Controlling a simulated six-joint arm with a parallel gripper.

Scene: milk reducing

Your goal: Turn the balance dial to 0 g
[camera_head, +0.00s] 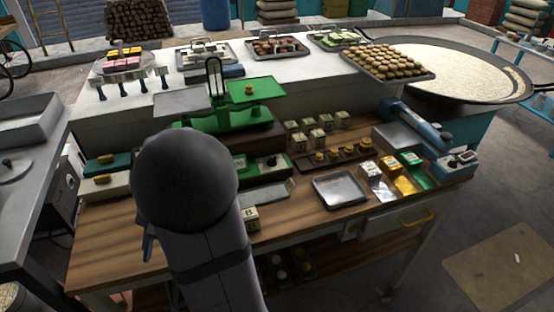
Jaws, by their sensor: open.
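A green balance (225,118) stands at the back of the wooden bench, with a green pan (262,90) on its right and a grey pan (186,103) on its left. A small brass piece (249,89) sits on the green pan. In front of the balance is a panel with a dark knob (271,162); I cannot tell whether it is the balance dial, and its marks are too small to read. My arm covers the bench left of the middle.
A metal tray (339,190) lies mid-bench, with cream cubes (317,137) and a row of brass weights (343,153) behind it. Foil packets (403,184) and another knobbed box (462,161) are at the right. A white counter (312,75) with food trays stands behind.

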